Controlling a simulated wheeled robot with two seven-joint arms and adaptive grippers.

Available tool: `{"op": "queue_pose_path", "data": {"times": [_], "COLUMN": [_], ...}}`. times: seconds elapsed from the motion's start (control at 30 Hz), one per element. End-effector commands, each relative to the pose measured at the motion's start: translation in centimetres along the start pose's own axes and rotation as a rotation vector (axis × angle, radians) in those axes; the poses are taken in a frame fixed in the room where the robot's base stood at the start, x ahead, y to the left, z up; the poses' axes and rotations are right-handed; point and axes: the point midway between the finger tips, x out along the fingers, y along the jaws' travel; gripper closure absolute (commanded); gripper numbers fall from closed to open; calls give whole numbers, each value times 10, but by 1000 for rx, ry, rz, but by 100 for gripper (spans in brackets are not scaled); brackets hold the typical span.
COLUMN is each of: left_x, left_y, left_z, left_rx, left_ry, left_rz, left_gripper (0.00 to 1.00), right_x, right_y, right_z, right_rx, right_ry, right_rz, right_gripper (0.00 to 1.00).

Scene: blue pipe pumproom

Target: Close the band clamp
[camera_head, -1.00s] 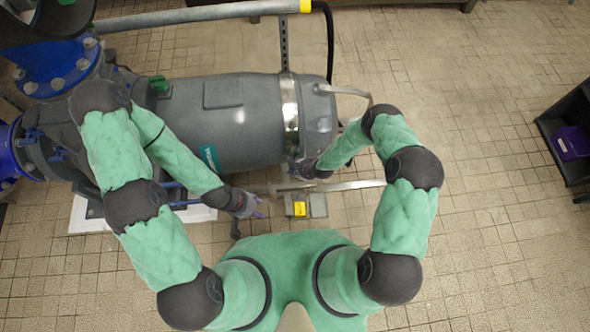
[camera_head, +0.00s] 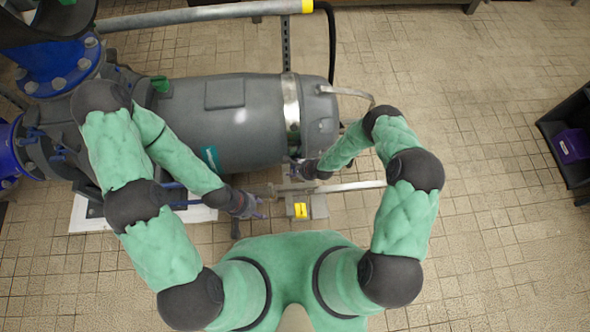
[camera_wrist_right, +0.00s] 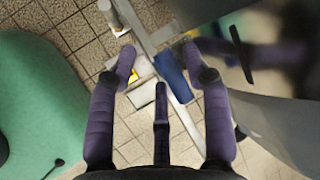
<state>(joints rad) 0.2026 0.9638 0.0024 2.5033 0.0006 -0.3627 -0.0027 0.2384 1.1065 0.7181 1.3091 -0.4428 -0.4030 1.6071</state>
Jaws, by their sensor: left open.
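The band clamp (camera_head: 291,105) is a shiny silver band around the right end of a grey motor. Its lower part, by my right gripper, is too small to make out. My right gripper (camera_head: 297,166) is at the motor's lower edge, just below the band. In the wrist view its purple fingers (camera_wrist_right: 158,62) are spread apart. A blue piece (camera_wrist_right: 173,76) shows between the fingertips; I cannot tell whether they touch it. My left gripper (camera_head: 262,208) is open and empty, below and left of the band, clear of the motor.
The grey motor (camera_head: 220,120) lies across the middle, joined to blue pipe flanges (camera_head: 65,70) at left. A small box with a yellow label (camera_head: 301,210) and a metal strip (camera_head: 350,186) lie below the band. A dark shelf with a purple bin (camera_head: 571,146) stands far right. Tiled floor between is clear.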

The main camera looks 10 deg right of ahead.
Motion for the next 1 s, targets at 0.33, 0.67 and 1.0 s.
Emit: {"op": "queue_pose_path", "data": {"times": [0.33,0.67,1.0], "left_x": [0,0,0], "left_y": [0,0,0], "left_z": [0,0,0], "left_rx": [0,0,0], "left_ry": [0,0,0], "left_rz": [0,0,0], "left_gripper": [48,48,48], "right_x": [-32,-68,-78], "right_y": [-14,-4,0], "right_z": [-5,0,1], "right_rx": [-3,-3,-3], "right_ry": [9,2,0], "right_rz": [-25,-7,0], "right_gripper": [51,51,51]}}
